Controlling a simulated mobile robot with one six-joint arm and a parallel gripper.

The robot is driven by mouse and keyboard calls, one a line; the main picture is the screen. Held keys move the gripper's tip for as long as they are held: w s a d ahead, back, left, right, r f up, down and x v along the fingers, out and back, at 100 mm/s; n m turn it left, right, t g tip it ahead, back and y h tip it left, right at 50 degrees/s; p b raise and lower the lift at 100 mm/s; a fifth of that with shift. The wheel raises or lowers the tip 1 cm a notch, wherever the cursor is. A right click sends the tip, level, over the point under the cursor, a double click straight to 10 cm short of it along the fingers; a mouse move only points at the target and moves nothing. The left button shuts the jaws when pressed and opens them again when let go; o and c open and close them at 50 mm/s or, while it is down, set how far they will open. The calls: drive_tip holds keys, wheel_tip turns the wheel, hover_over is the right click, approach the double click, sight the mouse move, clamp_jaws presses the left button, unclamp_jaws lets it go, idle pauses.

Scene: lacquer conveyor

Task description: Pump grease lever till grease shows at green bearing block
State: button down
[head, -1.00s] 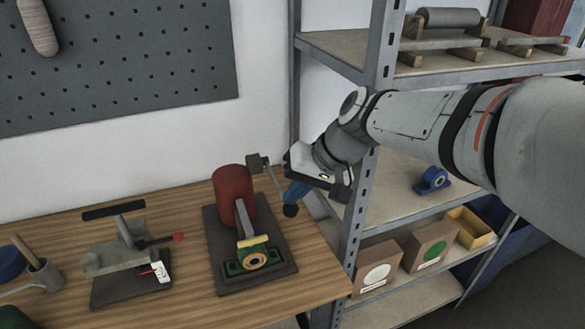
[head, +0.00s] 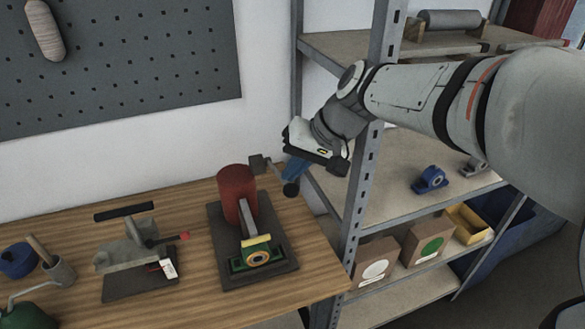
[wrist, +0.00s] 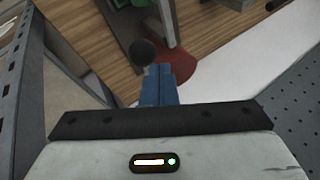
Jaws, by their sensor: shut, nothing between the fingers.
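The red grease reservoir (head: 236,195) stands upright on a dark base plate on the bench. Its lever ends in a dark round knob (head: 291,190), right of the reservoir. The green bearing block (head: 240,265), with a yellow top and a ringed bore, sits at the front of the plate; I cannot make out whether grease shows there. My gripper (head: 293,172) has its blue fingers shut and empty, right beside the knob; I cannot tell whether they touch. In the wrist view the knob (wrist: 142,52) is just beyond the fingertips (wrist: 158,72).
A metal shelf post (head: 362,180) stands close to the right of my gripper. The shelves hold a blue bearing (head: 430,179) and boxes (head: 375,268). A grey fixture (head: 135,255) with a red-tipped handle is left on the bench (head: 200,305). A pegboard hangs behind.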

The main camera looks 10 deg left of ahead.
drive_tip(key=shift+w+a+r+p, duration=0.15)
drive_tip(key=shift+r+p, duration=0.1)
drive_tip(key=shift+r, duration=0.15)
drive_tip(key=shift+w+r+p, duration=0.1)
drive_tip(key=shift+r+p, duration=0.1)
drive_tip(key=shift+r, duration=0.2)
drive_tip(key=shift+r, duration=0.1)
drive_tip(key=r+p, duration=0.1)
drive_tip(key=w+r+p, duration=0.1)
drive_tip(key=r, duration=0.1)
drive_tip(key=r+p, duration=0.1)
drive_tip(key=shift+w+a+r+p, duration=0.15)
drive_tip(key=shift+a+r+p, duration=0.15)
drive_tip(key=shift+a+p, duration=0.1)
drive_tip(key=s+d+f+m+h, duration=0.1)
drive_tip(key=s+d+f+h, duration=0.1)
drive_tip(key=d, duration=0.6)
drive_tip(key=s+d+f+m+t+h, duration=0.1)
drive_tip(key=s+d+f+h, duration=0.1)
drive_tip(key=s+d+f, duration=0.2)
drive_tip(key=s+d+f+m+t+h, duration=0.1)
drive_tip(key=s+d+f+h, duration=0.1)
drive_tip(key=s+d, duration=0.6)
drive_tip(key=d+f, duration=0.1)
drive_tip(key=d, duration=0.5)
drive_tip(key=shift+f+m+h, duration=0.2)
drive_tip(key=shift+m+h, duration=0.1)
